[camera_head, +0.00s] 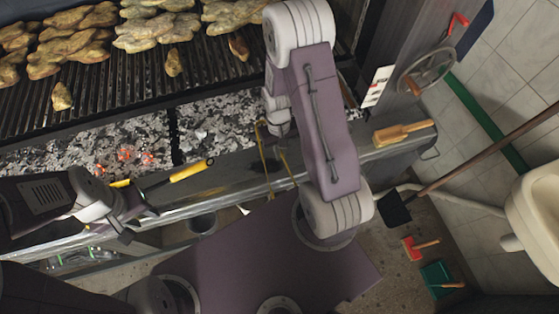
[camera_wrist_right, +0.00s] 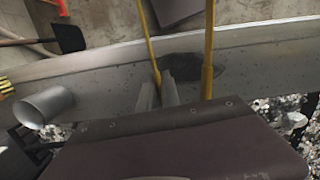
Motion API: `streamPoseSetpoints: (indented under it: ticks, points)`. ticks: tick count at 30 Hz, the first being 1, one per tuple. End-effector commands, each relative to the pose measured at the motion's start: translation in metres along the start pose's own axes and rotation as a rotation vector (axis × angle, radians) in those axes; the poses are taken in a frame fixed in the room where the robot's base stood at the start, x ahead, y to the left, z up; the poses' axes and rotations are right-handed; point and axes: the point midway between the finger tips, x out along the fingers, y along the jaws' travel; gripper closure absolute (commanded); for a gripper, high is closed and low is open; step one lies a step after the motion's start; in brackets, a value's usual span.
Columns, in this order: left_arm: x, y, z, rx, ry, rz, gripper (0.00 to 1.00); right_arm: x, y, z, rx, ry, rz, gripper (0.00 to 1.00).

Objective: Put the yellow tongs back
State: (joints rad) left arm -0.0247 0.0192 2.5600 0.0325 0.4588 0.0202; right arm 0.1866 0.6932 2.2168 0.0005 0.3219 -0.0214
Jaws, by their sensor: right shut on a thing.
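The yellow tongs (camera_head: 264,152) show as two thin yellow arms at the metal ledge in front of the grill, partly hidden by my right arm. In the right wrist view the two tong arms (camera_wrist_right: 208,50) stand apart. My right gripper (camera_wrist_right: 160,92) has its grey fingers close together at the left tong arm and is shut on the tongs. In the head view it is mostly covered by my arm. My left gripper (camera_head: 136,226) is at the left, with its fingers apart and seemingly nothing between them, just in front of the ledge.
A yellow-handled tool (camera_head: 192,170) lies on the ledge near my left gripper. A wooden brush (camera_head: 403,134) lies at the ledge's right end. Meat pieces (camera_head: 155,30) cover the grate above the coals (camera_head: 215,120). A long-handled shovel (camera_head: 395,210) and a white basin (camera_head: 538,205) are at the right.

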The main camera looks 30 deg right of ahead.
Motion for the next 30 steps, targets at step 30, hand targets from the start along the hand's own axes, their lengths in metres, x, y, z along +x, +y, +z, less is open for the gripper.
streamPoseSetpoints:
  ticks: [30]
  points:
    - [0.046,-0.001,0.005,0.0,0.0,0.0,0.64,0.051,-0.001,-0.007,0.0,0.001,0.0,1.0]
